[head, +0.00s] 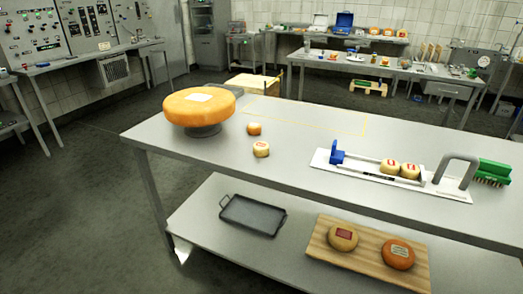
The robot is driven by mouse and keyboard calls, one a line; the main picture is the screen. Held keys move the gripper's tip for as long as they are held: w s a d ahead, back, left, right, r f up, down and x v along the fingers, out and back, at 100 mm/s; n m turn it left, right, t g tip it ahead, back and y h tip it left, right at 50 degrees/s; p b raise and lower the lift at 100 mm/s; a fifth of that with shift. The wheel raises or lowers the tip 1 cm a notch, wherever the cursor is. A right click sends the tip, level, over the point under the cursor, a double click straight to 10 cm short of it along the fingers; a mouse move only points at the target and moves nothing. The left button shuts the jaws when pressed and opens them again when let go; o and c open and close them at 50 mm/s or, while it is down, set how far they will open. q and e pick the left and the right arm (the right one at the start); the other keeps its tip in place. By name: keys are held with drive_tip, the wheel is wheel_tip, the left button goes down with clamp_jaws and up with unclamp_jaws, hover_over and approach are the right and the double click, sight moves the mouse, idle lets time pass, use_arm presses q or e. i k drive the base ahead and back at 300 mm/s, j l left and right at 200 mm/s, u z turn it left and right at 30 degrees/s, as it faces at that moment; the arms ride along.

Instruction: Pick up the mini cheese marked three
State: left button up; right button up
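Several mini cheeses stand on the grey metal table (210,151). A small orange one (254,129) sits near the middle, and a pale one with a reddish mark on top (261,149) stands just in front of it, apart from it. Two more pale ones with red marks, a left one (391,167) and a right one (410,171), sit side by side in a white holder (331,164) with a blue end piece. The marks are too small to read, so I cannot tell which is three. Neither of my grippers is in view.
A large orange cheese wheel (200,107) sits on a dark stand at the table's left. A green brush (492,172) lies at the right. The lower shelf holds a dark tray (252,215) and a wooden board (369,252) with two cheeses. The table's left front is clear.

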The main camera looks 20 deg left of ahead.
sight(260, 149)
drive_tip(key=i+j, duration=0.15)
drive_tip(key=j, duration=0.2)
drive_tip(key=i+j, duration=0.1)
drive_tip(key=j, duration=0.3)
drive_tip(key=i+j, duration=0.15)
drive_tip(key=j, duration=0.2)
drive_tip(key=i+j, duration=0.1)
drive_tip(key=j, duration=0.3)
drive_tip(key=i+j, duration=0.15)
drive_tip(key=j, duration=0.2)
